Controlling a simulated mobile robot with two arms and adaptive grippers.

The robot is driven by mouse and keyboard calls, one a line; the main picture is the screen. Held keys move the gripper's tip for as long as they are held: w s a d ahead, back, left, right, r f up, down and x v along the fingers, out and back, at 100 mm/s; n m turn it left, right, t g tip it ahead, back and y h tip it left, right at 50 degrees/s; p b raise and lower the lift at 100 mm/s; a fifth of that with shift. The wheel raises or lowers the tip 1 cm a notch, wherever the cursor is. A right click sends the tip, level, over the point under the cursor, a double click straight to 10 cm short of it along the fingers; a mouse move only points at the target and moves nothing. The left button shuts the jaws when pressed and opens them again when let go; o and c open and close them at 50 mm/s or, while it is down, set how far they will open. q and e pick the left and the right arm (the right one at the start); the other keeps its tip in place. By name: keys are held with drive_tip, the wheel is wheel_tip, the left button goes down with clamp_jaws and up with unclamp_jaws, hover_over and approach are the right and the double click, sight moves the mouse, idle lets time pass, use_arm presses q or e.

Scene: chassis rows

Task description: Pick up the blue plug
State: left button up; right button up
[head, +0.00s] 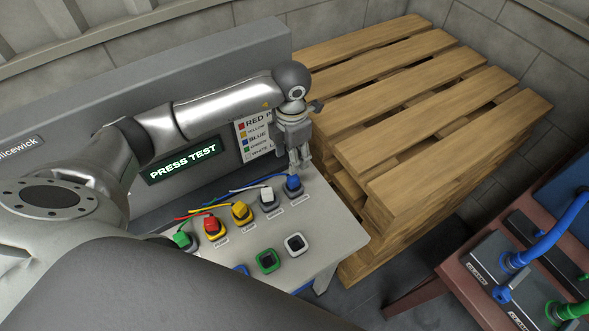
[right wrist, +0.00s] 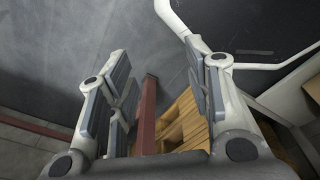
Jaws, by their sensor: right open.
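A blue plug (head: 293,185) stands at the right end of a row of coloured plugs on the grey bench, in the head view. My left gripper (head: 300,164) points down right above it, its fingertips close to the plug's top. The fingers are small and overlap here, so I cannot tell whether they are open or touch the plug. Another blue connector (head: 503,293) with a blue cable (head: 545,237) sits on the dark chassis at the right. My right gripper (right wrist: 168,95) is open and empty in the right wrist view, over floor; no plug shows there.
White (head: 267,196), yellow (head: 241,213), red (head: 213,226) and green (head: 182,239) plugs stand left of the blue one. Green (head: 267,261) and white (head: 296,243) framed sockets lie in front. A wooden pallet stack (head: 440,130) stands close behind and right. A reddish table (head: 455,268) holds chassis units.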

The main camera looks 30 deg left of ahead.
sight(293, 177)
use_arm(q)
drive_tip(key=f+b, duration=0.1)
drive_tip(key=f, duration=0.1)
drive_tip(key=f+b, duration=0.1)
drive_tip(key=f, duration=0.1)
drive_tip(key=shift+s, duration=0.4)
drive_tip(key=f, duration=0.1)
drive_tip(key=f+b, duration=0.1)
drive_tip(key=shift+w+d+f+b, duration=0.1)
drive_tip(key=shift+w+f+b, duration=0.1)
drive_tip(key=shift+f+b, duration=0.15)
wheel_tip(293, 177, down, 3)
drive_tip(key=shift+s+d+f+b, duration=0.1)
drive_tip(key=shift+d+f+b, duration=0.1)
drive_tip(key=shift+b, duration=0.75)
drive_tip(key=shift+f, duration=0.15)
drive_tip(key=c, duration=0.6)
clamp_jaws()
use_arm(e)
wheel_tip(293, 177, down, 6)
drive_tip(key=s, duration=0.1)
drive_tip(key=shift+d, duration=0.2)
